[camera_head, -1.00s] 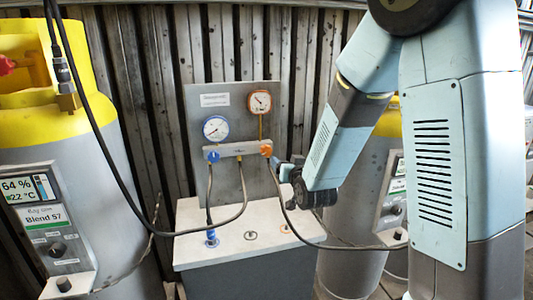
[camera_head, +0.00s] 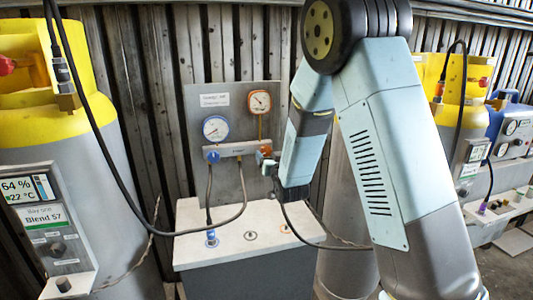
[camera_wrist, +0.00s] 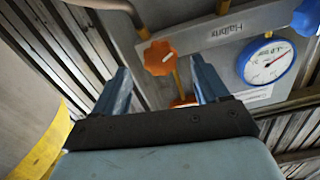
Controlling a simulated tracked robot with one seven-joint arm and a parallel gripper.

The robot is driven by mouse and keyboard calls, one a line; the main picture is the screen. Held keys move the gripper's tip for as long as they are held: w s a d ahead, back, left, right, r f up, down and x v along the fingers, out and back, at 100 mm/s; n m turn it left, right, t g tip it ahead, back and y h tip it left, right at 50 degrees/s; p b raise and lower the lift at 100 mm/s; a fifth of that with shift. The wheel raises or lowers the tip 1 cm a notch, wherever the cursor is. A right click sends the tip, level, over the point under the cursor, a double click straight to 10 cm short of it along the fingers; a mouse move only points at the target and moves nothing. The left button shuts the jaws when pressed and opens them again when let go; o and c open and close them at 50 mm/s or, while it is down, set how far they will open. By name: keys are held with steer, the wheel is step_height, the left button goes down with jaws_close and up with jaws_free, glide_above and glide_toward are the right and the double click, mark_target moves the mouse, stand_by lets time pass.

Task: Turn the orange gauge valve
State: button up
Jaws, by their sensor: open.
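The orange gauge valve (camera_wrist: 160,57) is a lobed knob on the grey manifold bar, seen large in the wrist view. In the head view the orange valve (camera_head: 266,149) is at the right end of the bar, partly hidden by my gripper (camera_head: 266,164). My gripper (camera_wrist: 157,70) is open and empty in the wrist view. Its two blue fingers point toward the panel, one on each side of the knob, with gaps between. I cannot tell whether the fingertips reach the knob's depth.
A blue-rimmed gauge (camera_head: 216,128) and an orange-rimmed gauge (camera_head: 259,102) are on the panel, with a blue valve (camera_head: 213,156) at the bar's left end. Hoses hang below over a pale-topped box (camera_head: 190,245). Yellow-topped cylinders (camera_head: 40,122) stand on both sides.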

mark_target(267, 152)
steer(key=shift+x, duration=2.25)
steer(key=shift+c, duration=0.4)
steer(key=c, duration=1)
